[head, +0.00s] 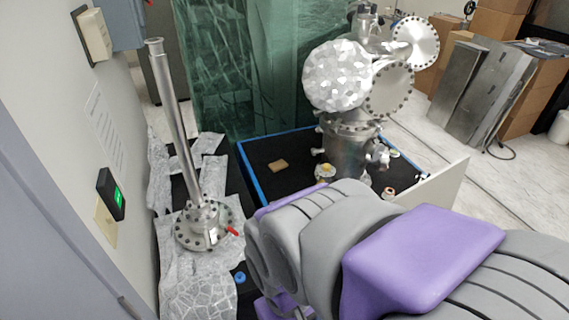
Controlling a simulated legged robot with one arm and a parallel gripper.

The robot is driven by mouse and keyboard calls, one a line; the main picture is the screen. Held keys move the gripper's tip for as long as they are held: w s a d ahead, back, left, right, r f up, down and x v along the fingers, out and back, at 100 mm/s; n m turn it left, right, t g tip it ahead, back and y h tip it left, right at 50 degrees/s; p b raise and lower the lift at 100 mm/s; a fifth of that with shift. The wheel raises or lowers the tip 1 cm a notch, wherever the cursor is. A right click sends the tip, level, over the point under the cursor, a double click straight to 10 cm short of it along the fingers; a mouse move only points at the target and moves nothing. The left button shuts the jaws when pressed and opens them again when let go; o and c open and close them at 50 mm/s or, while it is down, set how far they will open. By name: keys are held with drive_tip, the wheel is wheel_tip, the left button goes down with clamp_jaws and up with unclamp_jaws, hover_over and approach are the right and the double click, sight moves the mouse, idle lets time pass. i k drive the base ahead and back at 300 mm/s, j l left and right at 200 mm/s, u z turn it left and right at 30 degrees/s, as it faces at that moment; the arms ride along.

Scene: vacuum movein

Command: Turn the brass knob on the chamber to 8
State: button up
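The steel vacuum chamber (347,148) stands upright in a black tray with a blue edge, at the upper middle of the head view. A small round part with a yellowish top (325,171) sits low at its left side. It may be the brass knob, but it is too small to tell, and no numbers can be read. My grey and purple arm crosses the lower right and covers the front of the tray. My gripper's fingers do not show, so I cannot see whether they are open or shut.
A tall steel tube on a flange (203,226) stands on crumpled foil at the left, by the wall. A small tan block (278,166) lies in the tray (262,190). A white panel (440,184) stands at the tray's right. Boxes and metal panels (480,85) stand behind.

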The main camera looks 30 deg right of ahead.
sight(326, 167)
drive_tip(key=z, duration=1.2)
